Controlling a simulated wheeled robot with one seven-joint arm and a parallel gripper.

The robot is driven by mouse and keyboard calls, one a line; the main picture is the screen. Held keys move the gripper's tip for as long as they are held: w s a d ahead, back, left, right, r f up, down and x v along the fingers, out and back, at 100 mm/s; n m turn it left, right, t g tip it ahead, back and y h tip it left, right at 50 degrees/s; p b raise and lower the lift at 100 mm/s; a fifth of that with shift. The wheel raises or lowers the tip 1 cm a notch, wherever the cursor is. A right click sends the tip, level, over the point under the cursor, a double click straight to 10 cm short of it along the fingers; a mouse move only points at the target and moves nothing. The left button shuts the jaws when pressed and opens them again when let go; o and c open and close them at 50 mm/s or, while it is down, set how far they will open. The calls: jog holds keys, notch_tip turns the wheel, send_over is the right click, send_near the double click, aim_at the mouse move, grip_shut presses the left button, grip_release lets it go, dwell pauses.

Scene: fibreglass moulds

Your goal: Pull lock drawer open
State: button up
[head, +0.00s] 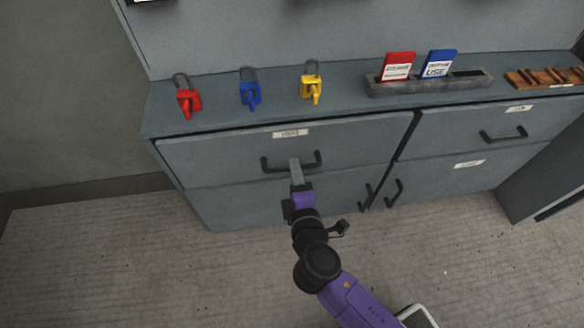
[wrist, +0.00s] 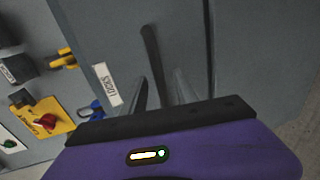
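The lock drawer (head: 225,153) is the wide grey upper-left drawer of the cabinet, with a small white label (head: 290,133). It looks closed, with its front flush. In the wrist view, its label (wrist: 107,84) reads "LOCKS". Its dark bar handle (head: 268,167) runs across the front and also shows in the wrist view (wrist: 151,55). My gripper (head: 295,168) is at the middle of this handle. In the wrist view, the fingers of my gripper (wrist: 162,88) stand apart with the handle running between them. The contact at the fingertips is partly hidden.
On the cabinet top (head: 215,108) stand a red padlock (head: 188,101), a blue padlock (head: 249,94) and a yellow padlock (head: 311,88). A grey holder (head: 430,86) carries red and blue tags. Other drawers and doors lie right and below. The floor (head: 130,260) in front is clear.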

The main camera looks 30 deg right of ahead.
jog(key=shift+x, duration=1.2)
grip_shut()
dwell(0.6)
